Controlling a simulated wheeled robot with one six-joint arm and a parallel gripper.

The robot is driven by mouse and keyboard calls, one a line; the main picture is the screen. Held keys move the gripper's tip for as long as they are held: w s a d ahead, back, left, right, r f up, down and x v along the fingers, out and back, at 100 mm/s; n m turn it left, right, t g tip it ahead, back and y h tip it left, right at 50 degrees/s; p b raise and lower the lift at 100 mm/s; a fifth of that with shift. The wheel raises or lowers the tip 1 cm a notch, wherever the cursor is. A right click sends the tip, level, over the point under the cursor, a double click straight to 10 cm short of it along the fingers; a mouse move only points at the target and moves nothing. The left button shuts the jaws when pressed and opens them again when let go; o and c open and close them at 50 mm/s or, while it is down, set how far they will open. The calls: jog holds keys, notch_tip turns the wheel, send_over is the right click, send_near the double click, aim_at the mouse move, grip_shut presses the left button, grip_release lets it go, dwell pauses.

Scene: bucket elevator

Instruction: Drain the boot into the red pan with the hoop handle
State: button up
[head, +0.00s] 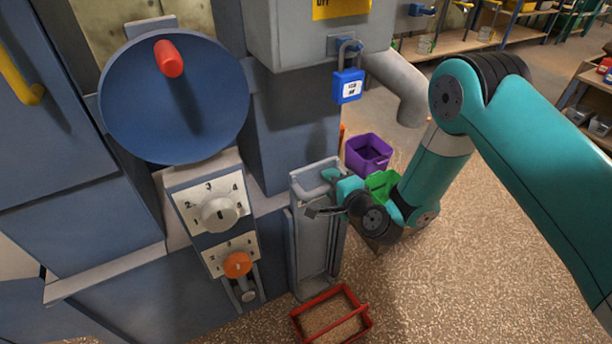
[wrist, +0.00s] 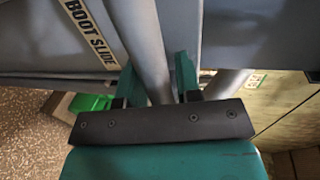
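The boot slide is a grey upright plate (head: 313,225) in a frame low on the blue machine. In the wrist view its label "BOOT SLIDE" (wrist: 90,32) shows at the upper left. My gripper (head: 328,190) is at the slide's upper part. In the wrist view a grey bar (wrist: 145,45) runs between the two teal fingers of my gripper (wrist: 155,75); I cannot tell whether they press on it. The red pan (head: 298,325) with a hoop handle stands on the floor below the slide. Brown grainy stuff shows inside the pan.
A purple bin (head: 368,150) and a green bin (head: 382,184) stand behind my wrist. A blue padlock (head: 348,86), a blue wheel with a red knob (head: 168,60), and a dial panel (head: 213,205) are on the machine. The floor at right is clear.

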aim_at(320, 198)
jog(key=shift+w+a, duration=0.1)
jog(key=shift+a, duration=0.25)
jog(key=shift+c, duration=0.4)
jog(key=shift+a, duration=0.1)
grip_shut()
notch_tip(320, 198, down, 8)
jog(key=b, duration=0.7)
jog(key=shift+f, duration=0.1)
jog(key=shift+s, duration=0.2)
jog(key=shift+o, duration=0.4)
grip_release()
jog(key=shift+f, duration=0.1)
jog(key=shift+w, duration=0.1)
